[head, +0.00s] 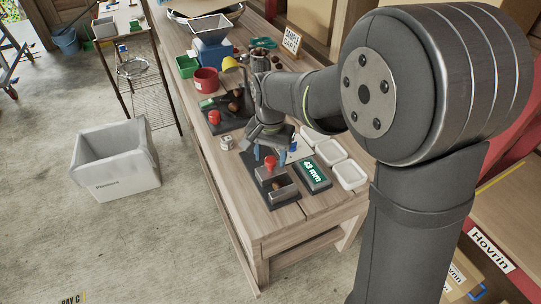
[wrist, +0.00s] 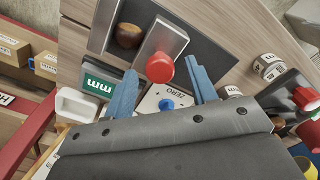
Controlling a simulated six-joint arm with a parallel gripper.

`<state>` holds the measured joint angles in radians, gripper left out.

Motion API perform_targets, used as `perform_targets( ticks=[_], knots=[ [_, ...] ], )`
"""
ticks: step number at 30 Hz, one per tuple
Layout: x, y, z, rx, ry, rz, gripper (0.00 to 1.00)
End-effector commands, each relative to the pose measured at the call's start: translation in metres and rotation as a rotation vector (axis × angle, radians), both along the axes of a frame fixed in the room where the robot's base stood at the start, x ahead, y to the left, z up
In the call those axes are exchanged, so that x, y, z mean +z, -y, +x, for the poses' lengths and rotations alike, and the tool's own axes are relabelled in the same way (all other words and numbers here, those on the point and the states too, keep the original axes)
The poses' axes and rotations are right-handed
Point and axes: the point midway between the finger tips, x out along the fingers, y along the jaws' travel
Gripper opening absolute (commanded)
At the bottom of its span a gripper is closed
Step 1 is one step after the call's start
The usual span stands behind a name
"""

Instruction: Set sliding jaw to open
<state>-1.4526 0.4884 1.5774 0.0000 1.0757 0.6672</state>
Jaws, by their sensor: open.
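The gauge (head: 262,190) with the sliding jaw stands on the near part of the bench. Its sliding jaw (wrist: 158,42) is a grey metal block topped by a red knob (wrist: 160,68); the knob also shows in the head view (head: 270,162). A brown chestnut (wrist: 129,35) lies between the sliding jaw and the fixed metal jaw (wrist: 104,24). My gripper (wrist: 162,67) is open, with one blue finger on each side of the red knob in the wrist view. Gaps show beside the knob; whether the fingers are level with it, I cannot tell. A blue button (wrist: 166,104) sits beside the word ZERO.
A green "43 mm" display (head: 313,173) is right of the gauge, with white trays (head: 349,174) beyond. A second station with a red knob (head: 214,117), a red pot (head: 206,80) and a small can (head: 227,142) stand farther back. A grey bin (head: 117,160) is on the floor.

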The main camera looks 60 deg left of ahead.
Motion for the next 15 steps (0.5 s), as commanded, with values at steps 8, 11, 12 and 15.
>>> perform_targets(
  ticks=[8,11,12,15],
  knots=[
    [-0.0047,0.0,0.0,0.0,0.0,0.0,0.52],
    [-0.0045,0.0,0.0,0.0,0.0,0.0,0.46],
    [-0.0045,0.0,0.0,0.0,0.0,0.0,0.38],
    [-0.0044,0.0,0.0,0.0,0.0,0.0,0.18]
  ],
)
